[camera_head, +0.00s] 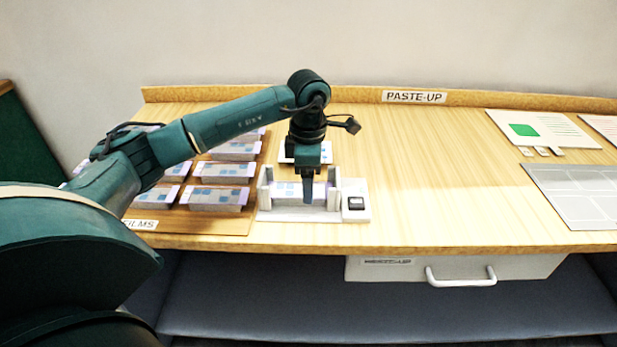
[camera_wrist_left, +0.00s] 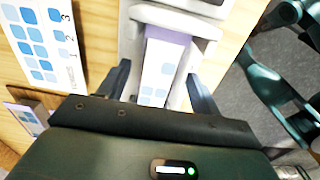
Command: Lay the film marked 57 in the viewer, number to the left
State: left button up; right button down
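The viewer (camera_head: 353,187) is a white device with raised side walls near the table's front edge; it also shows in the left wrist view (camera_wrist_left: 199,27). A film (camera_head: 285,191) with blue squares and purple ends lies between the viewer's walls. In the left wrist view this film (camera_wrist_left: 158,72) lies between my left fingers, with a gap on each side; its number is not readable. My left gripper (camera_head: 307,200) points down over the viewer and is open. The gripper hides part of the film. My right gripper is not in view.
Several similar films (camera_head: 222,170) lie in rows on a board left of the viewer. A white card (camera_wrist_left: 36,45) with blue squares and numbers lies behind the viewer. Layout sheets (camera_head: 580,190) are at the right. The middle of the table (camera_head: 440,180) is clear.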

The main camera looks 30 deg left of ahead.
pick_arm(q)
jog(key=shift+o, duration=0.5)
jog(key=shift+r, duration=0.1)
jog(key=shift+r, duration=0.35)
notch_tip(320, 180, up, 12)
jog(key=shift+r, duration=0.2)
